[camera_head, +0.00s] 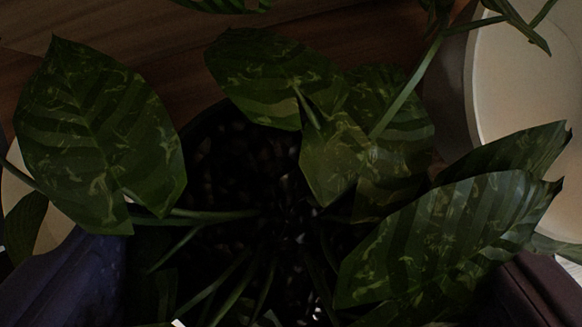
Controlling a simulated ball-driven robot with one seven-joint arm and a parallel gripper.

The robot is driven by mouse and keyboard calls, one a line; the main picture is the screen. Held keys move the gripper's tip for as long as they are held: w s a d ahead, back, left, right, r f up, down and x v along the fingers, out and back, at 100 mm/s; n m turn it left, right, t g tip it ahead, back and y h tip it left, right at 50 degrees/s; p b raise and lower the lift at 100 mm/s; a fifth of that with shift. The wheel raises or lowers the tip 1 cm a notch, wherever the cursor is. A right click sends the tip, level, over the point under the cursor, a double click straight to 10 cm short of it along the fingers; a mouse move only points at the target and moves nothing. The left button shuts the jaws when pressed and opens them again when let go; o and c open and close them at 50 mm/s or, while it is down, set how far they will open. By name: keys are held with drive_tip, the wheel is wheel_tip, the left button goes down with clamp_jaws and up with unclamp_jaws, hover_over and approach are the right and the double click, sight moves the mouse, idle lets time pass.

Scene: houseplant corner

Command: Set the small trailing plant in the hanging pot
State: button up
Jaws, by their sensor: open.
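A plant with broad, mottled green leaves (95,135) fills the close view, seen from above. I cannot tell for sure that it is the small trailing plant. Its stems rise from dark soil in a dark pot (196,140), mostly hidden by leaves and shadow. My gripper (300,275) is open, with a bluish finger at the lower left and a maroon finger at the lower right, on either side of the stems. Leaves cover part of the fingers, and contact with the pot cannot be seen. I cannot identify a hanging pot.
A large pale round vessel or dish (525,90) stands at the right, partly behind leaves. Another pale rounded thing (18,195) shows at the left edge. A brown wooden surface (150,45) lies behind the plant. More leaves (515,20) reach in at the top right.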

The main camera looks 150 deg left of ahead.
drive_tip(key=shift+w+f, duration=0.1)
drive_tip(key=shift+f, duration=0.25)
drive_tip(key=shift+r, duration=0.1)
drive_tip(key=shift+c, duration=0.2)
drive_tip(key=c, duration=1.3)
drive_tip(key=shift+o, duration=0.2)
wheel_tip(320, 180, up, 10)
drive_tip(key=p, duration=0.5)
wheel_tip(320, 180, up, 9)
drive_tip(key=p, duration=0.5)
hover_over(290, 241)
drive_tip(key=a+r+n+y+b, duration=0.1)
drive_tip(key=a+r+n+b, duration=0.1)
drive_tip(key=a+r, duration=0.4)
drive_tip(key=a+r+n+y+b, duration=0.1)
drive_tip(key=a+r+n+b, duration=0.2)
drive_tip(key=a+r, duration=0.3)
wheel_tip(290, 241, up, 5)
drive_tip(key=shift+w+a+r+n+t+b, duration=0.1)
drive_tip(key=shift+w+a+n+t+b, duration=0.1)
drive_tip(key=shift+a+n+t+b, duration=0.3)
